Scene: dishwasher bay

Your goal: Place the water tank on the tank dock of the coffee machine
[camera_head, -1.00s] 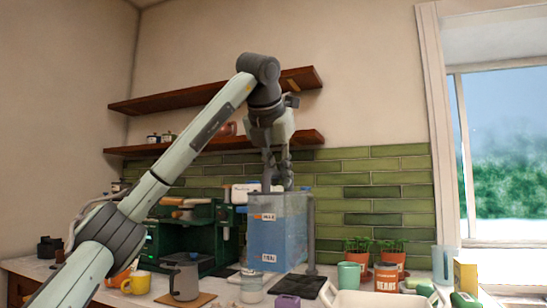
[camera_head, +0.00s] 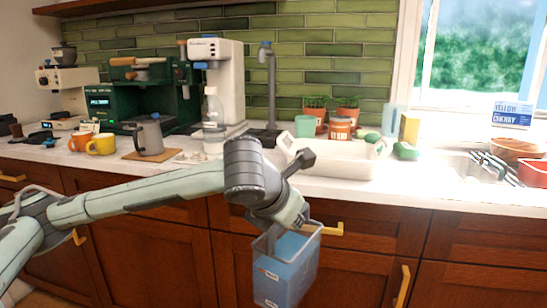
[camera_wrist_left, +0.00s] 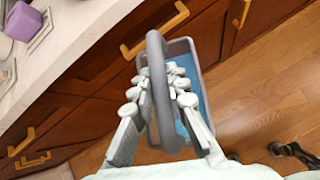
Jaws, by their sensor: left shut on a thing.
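The water tank (camera_head: 285,272) is a clear bluish box with small labels. It hangs slightly tilted in front of the lower cabinets, below the counter edge. My left gripper (camera_head: 273,235) is shut on its upper part. In the left wrist view, the fingers (camera_wrist_left: 162,85) close around a grey loop handle above the tank's open rim (camera_wrist_left: 183,47). The green coffee machine (camera_head: 112,97) stands at the back left of the counter, well away from the tank. I cannot make out its tank dock. My right gripper is not in view.
A white tall appliance (camera_head: 228,80) and a bottle (camera_head: 213,125) stand right of the coffee machine. A grey pitcher (camera_head: 149,138) and yellow mug (camera_head: 102,144) are in front of it. The counter edge (camera_head: 400,195) and yellow handles (camera_head: 403,285) are near the tank.

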